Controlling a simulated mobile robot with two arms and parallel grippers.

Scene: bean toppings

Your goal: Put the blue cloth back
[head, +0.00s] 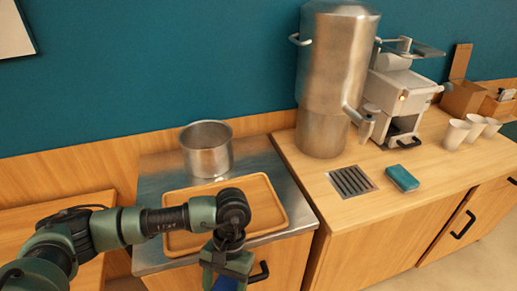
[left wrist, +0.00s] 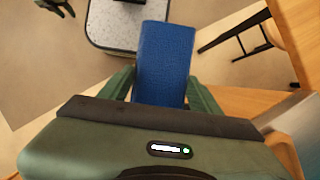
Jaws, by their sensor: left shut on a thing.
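My left gripper (head: 228,272) hangs at the bottom of the head view, in front of the steel-topped counter. In the left wrist view, the left gripper is shut on the blue cloth (left wrist: 164,62). The cloth looks flat and rectangular and sticks out beyond the fingers, over the floor. In the head view the cloth is mostly hidden by the gripper and the frame's edge.
A wooden tray (head: 282,214) and a steel pot (head: 207,150) stand on the steel top (head: 155,181). On the right counter are a tall steel urn (head: 325,85), a drain grate (head: 351,181), a teal block (head: 402,178), a white machine (head: 392,92) and paper cups (head: 456,134).

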